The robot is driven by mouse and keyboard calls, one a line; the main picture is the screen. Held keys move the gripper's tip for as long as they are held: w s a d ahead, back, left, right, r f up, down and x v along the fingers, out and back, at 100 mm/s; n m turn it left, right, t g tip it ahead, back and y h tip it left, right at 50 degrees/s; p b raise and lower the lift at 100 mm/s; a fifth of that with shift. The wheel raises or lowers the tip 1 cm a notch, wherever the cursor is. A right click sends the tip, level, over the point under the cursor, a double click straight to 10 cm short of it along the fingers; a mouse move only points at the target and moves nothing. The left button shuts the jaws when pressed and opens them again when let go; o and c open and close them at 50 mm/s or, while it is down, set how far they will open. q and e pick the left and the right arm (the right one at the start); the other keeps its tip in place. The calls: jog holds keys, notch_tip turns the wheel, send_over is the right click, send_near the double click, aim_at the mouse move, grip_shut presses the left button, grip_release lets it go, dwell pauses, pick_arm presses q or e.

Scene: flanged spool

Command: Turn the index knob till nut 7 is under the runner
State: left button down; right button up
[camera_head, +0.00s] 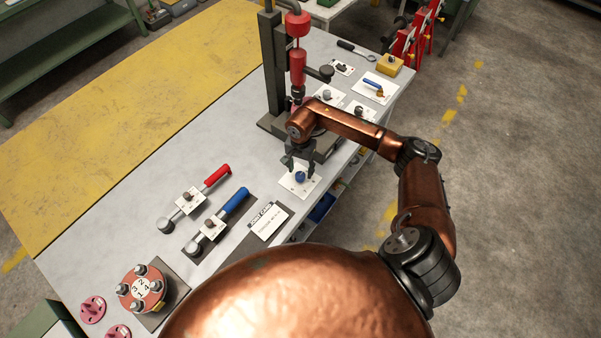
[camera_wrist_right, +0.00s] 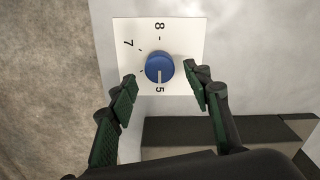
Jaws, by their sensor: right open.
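The blue index knob (camera_wrist_right: 159,68) sits on a white dial plate (camera_wrist_right: 185,35) in the right wrist view. The figures 7, 8 and 5 show on the plate, and the knob's white pointer line is toward the 5. In the head view the knob (camera_head: 300,176) is near the bench's right edge. My right gripper (camera_wrist_right: 160,88) is open, with its fingertips on either side of the knob and apart from it. In the head view the right gripper (camera_head: 299,165) is just above the plate. A red runner part (camera_head: 297,65) is on the dark press column. My left gripper is not in view.
A red flange (camera_head: 140,288) with several nuts and figures stands at the bench's lower left. Red-handled (camera_head: 216,175) and blue-handled (camera_head: 236,200) clamps and a joint card (camera_head: 268,221) lie between. Other white plates (camera_head: 375,90) stand beyond the press. Bare bench top (camera_head: 190,130) lies left.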

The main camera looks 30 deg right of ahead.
aim_at(300, 178)
jog(key=shift+f, duration=1.5)
jog(key=shift+c, duration=0.3)
jog(key=c, duration=1.1)
